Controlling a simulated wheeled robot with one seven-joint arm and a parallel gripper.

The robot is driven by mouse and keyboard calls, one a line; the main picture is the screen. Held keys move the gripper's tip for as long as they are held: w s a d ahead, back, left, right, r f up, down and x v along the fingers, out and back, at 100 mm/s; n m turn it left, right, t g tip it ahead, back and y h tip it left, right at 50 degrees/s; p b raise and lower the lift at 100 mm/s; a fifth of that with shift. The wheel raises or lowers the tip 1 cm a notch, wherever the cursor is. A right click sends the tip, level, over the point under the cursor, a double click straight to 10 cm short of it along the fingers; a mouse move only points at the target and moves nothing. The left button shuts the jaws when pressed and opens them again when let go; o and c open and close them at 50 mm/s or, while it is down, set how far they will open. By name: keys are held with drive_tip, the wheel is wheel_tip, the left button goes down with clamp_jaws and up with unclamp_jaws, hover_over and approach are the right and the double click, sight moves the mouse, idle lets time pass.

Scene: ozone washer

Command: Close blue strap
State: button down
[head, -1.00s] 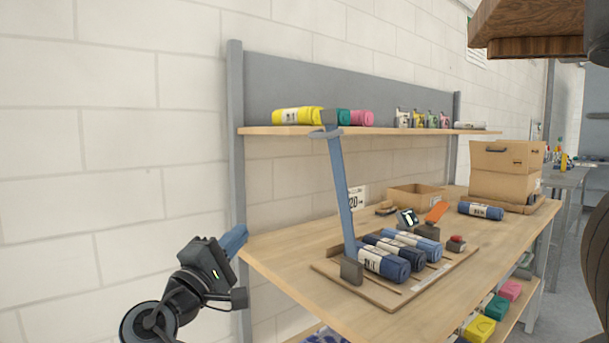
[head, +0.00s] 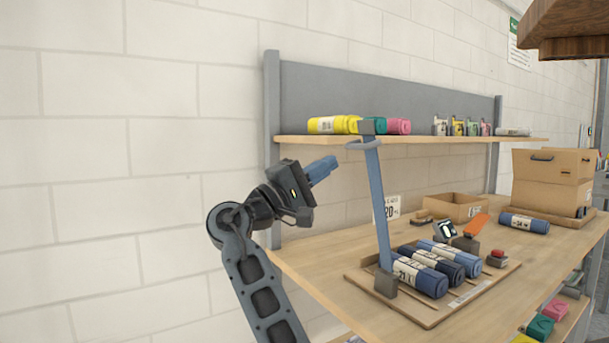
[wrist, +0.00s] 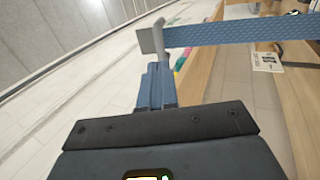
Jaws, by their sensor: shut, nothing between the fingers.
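The blue strap (head: 378,205) stands raised, nearly upright and slightly tilted, from a grey block (head: 386,284) on a board (head: 425,317). A grey loop handle (head: 364,145) is at its top end. Blue rolls (head: 420,277) lie on the board to the right of the strap's base. In the wrist view my blue fingers (wrist: 157,85) point toward the strap's end plate and grey handle (wrist: 163,37); the strap (wrist: 240,32) runs off to the right. Contact is unclear there.
A shelf (head: 310,139) with coloured rolls runs behind the strap's top. On the bench (head: 310,262) are an orange-handled tool (head: 474,226), an open carton (head: 455,207), another blue roll (head: 524,223) and stacked boxes (head: 548,180).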

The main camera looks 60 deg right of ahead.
sight(353, 148)
drive_tip(key=shift+p+x, duration=0.45)
drive_tip(key=shift+x, duration=2)
